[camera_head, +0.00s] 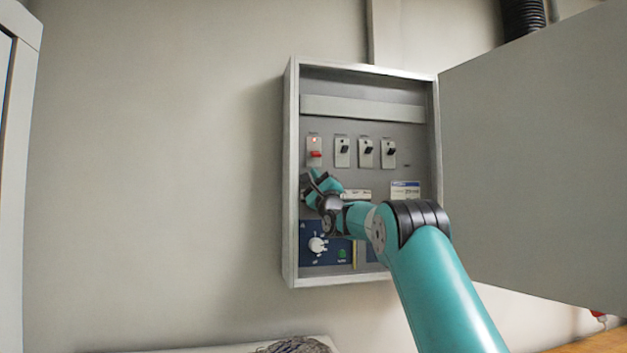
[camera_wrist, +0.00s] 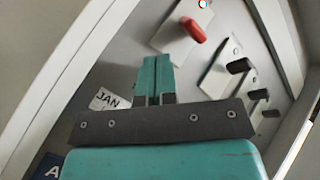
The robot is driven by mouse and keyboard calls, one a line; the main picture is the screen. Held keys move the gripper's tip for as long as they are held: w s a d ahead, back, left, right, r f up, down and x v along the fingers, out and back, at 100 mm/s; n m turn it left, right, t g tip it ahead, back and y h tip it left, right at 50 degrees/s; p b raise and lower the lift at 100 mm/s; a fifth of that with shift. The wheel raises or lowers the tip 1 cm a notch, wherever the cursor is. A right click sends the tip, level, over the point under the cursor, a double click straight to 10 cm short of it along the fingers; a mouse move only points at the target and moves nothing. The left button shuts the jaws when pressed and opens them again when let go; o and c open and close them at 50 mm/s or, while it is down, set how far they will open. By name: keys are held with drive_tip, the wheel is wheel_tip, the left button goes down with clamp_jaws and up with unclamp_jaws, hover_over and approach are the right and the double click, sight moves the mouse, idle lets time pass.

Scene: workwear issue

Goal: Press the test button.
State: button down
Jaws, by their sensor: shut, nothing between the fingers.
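An open grey electrical box (camera_head: 291,180) hangs on the wall. Its upper row holds a module with a red lever (camera_head: 315,154), which also shows in the wrist view (camera_wrist: 193,30). A small round pale spot with a reddish edge (camera_wrist: 204,4) sits above that lever, at the top edge of the wrist view. I cannot tell which part is the test button. My gripper (camera_head: 309,178) is inside the box, just below the red-lever module. Its fingers are shut and empty in the wrist view (camera_wrist: 153,72), apart from the lever. My arm hides part of the lower panel.
Several black-lever switches (camera_head: 366,149) stand right of the red one. Below are a blue panel (camera_head: 308,253) with a white knob (camera_head: 318,244) and a green button (camera_head: 342,253). The box door (camera_head: 535,160) stands open at right. A JAN label (camera_wrist: 107,99) is left of my fingers.

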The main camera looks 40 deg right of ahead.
drive_tip(key=shift+s+a+b, duration=0.15)
drive_tip(key=shift+s+b, duration=0.2)
drive_tip(key=shift+s, duration=0.05)
drive_tip(key=s+b, duration=0.1)
drive_tip(key=s+a+b, duration=0.1)
drive_tip(key=s+b, duration=0.1)
drive_tip(key=s+a+b, duration=0.1)
drive_tip(key=b, duration=0.1)
drive_tip(key=shift+s+a, duration=0.1)
drive_tip(key=shift+s, duration=0.15)
idle(0.9)
